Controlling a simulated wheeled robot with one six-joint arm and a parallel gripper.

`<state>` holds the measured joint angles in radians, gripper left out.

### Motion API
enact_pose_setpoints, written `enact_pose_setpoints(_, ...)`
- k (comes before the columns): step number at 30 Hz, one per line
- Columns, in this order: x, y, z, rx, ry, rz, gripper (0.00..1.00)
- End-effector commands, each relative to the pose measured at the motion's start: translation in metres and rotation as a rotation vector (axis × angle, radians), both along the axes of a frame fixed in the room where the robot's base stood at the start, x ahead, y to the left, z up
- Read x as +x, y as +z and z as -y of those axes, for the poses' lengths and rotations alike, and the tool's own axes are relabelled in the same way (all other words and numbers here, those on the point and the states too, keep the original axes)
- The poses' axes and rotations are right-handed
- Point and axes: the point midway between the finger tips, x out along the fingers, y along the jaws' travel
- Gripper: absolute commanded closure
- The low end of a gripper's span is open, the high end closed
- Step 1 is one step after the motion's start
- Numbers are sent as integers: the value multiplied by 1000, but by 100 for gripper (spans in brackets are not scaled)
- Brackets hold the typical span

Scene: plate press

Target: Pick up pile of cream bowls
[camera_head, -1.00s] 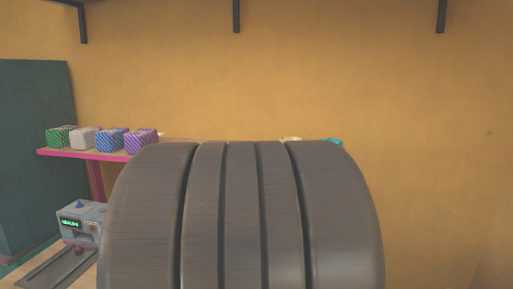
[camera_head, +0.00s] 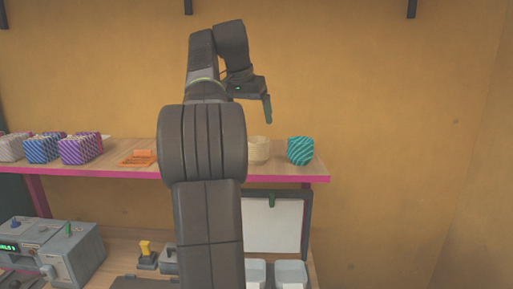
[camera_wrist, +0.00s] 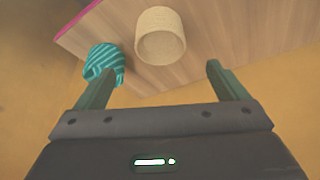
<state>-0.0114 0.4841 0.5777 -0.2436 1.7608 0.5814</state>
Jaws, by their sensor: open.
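The pile of cream bowls (camera_head: 259,150) stands on the wooden shelf, partly hidden behind my arm in the head view. In the wrist view the cream pile (camera_wrist: 160,36) shows as a pale round form on the shelf, beyond the gap between the fingers. My gripper (camera_head: 267,108) is above the shelf, over and slightly right of the pile. In the wrist view my gripper (camera_wrist: 158,88) is open, with nothing between its two green fingers.
A teal striped pile (camera_head: 300,151) stands right of the cream one, near the shelf's (camera_head: 318,170) right end; the left finger overlaps it in the wrist view. An orange item (camera_head: 138,158) and several patterned piles (camera_head: 80,149) are left. Grey machines stand below.

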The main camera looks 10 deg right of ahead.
Motion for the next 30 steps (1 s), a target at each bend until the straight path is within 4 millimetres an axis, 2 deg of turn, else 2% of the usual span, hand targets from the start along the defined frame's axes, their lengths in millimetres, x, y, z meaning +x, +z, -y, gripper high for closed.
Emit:
enact_pose_setpoints(2, 3, -6, 2, 0, -4, 0, 7)
enact_pose_setpoints(12, 21, -64, 16, 0, -4, -1, 7)
enact_pose_setpoints(20, 27, -82, 21, 0, -3, 0, 7)
enact_pose_setpoints(30, 39, -123, 29, 0, -2, 0, 7)
